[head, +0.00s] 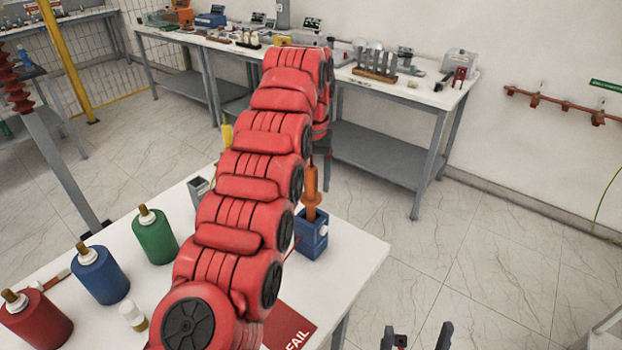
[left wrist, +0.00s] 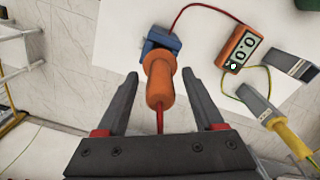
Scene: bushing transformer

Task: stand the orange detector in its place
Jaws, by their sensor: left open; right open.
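The orange detector (head: 312,187) stands upright with its lower end at the blue block (head: 311,240) on the white table; its seating depth cannot be told. In the left wrist view the detector (left wrist: 160,82) lies between the two spread fingers of my left gripper (left wrist: 160,76), with gaps on both sides, and the blue block (left wrist: 158,42) is beyond it. In the head view my red arm hides my left gripper. My right gripper (head: 417,333) is open and empty at the bottom edge, right of the table.
Red (head: 36,318), blue (head: 100,273) and green (head: 154,235) cylinders stand at the table's left. An orange meter (left wrist: 243,48) with a red cable, a grey holder (left wrist: 290,66) and a yellow-handled tool (left wrist: 290,135) are near the detector. A red FAIL sheet (head: 290,322) lies in front.

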